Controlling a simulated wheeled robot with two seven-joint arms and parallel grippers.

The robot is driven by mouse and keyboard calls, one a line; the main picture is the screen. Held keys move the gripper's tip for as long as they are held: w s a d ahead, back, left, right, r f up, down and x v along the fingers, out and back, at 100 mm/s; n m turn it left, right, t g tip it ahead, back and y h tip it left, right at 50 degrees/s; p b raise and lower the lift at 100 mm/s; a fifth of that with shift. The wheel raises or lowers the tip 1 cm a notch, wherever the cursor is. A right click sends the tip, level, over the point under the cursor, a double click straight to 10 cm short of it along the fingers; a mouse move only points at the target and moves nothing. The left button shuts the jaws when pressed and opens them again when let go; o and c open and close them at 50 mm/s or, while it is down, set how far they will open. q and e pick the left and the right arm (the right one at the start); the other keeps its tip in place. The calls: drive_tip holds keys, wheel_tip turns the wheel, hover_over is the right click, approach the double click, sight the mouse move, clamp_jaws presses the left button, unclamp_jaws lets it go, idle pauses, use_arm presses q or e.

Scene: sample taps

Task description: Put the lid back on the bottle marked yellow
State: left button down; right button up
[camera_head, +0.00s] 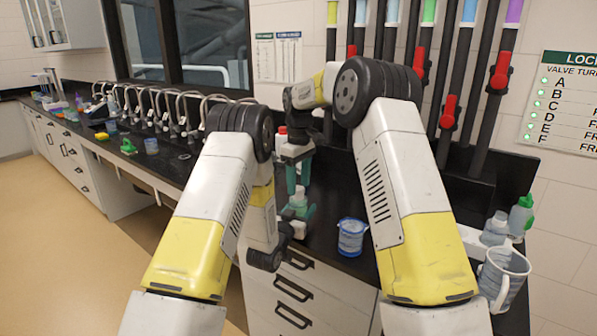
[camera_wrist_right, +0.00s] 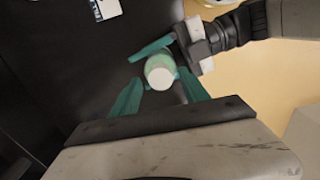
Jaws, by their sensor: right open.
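A small pale bottle (camera_head: 298,203) stands over the front edge of the black counter, between my two grippers. My left gripper (camera_head: 298,211) has its teal fingers around the bottle's body, from the side. My right gripper (camera_head: 298,186) points down just above it, its fingers open on either side of the bottle's top. In the right wrist view, the bottle's round white top (camera_wrist_right: 160,77) lies between the open right fingers (camera_wrist_right: 160,84). I cannot tell whether this white top is a lid or the bottle's mouth. No yellow mark can be read on the bottle.
A blue and clear cup (camera_head: 351,238) stands on the counter to the right. Further right are a clear jug (camera_head: 505,277), a clear bottle (camera_head: 495,230) and a green-topped bottle (camera_head: 521,216). Pipes with red valve handles (camera_head: 448,111) rise behind. Taps line the counter at left.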

drive_tip(key=shift+f, duration=0.5)
clamp_jaws()
drive_tip(key=m, duration=0.5)
drive_tip(key=shift+o, duration=0.6)
unclamp_jaws()
wheel_tip(320, 180, up, 12)
